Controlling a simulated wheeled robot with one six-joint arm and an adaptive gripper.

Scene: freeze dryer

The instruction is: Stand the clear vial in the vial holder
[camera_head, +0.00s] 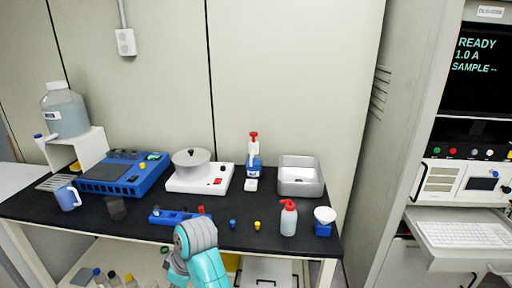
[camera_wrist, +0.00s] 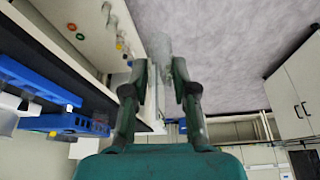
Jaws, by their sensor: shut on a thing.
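The clear vial (camera_wrist: 159,46) shows in the wrist view as a pale see-through shape between the fingertips. My gripper (camera_wrist: 160,72) is shut on it, with one finger on each side. The vial holder, a long blue block (camera_head: 168,217), lies near the front of the black bench in the head view, with a red-capped item at its right end. My teal and grey arm stands in front of the bench beside the holder and covers part of its right end. In the head view the fingers and held vial are hidden behind my arm.
Small blue (camera_head: 233,224) and yellow (camera_head: 257,225) items stand right of the holder on the black bench (camera_head: 135,235). Further right are a red-topped bottle (camera_head: 288,218) and a blue-and-white cup (camera_head: 324,222). A white hotplate (camera_head: 200,178) and blue device (camera_head: 122,174) stand behind.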

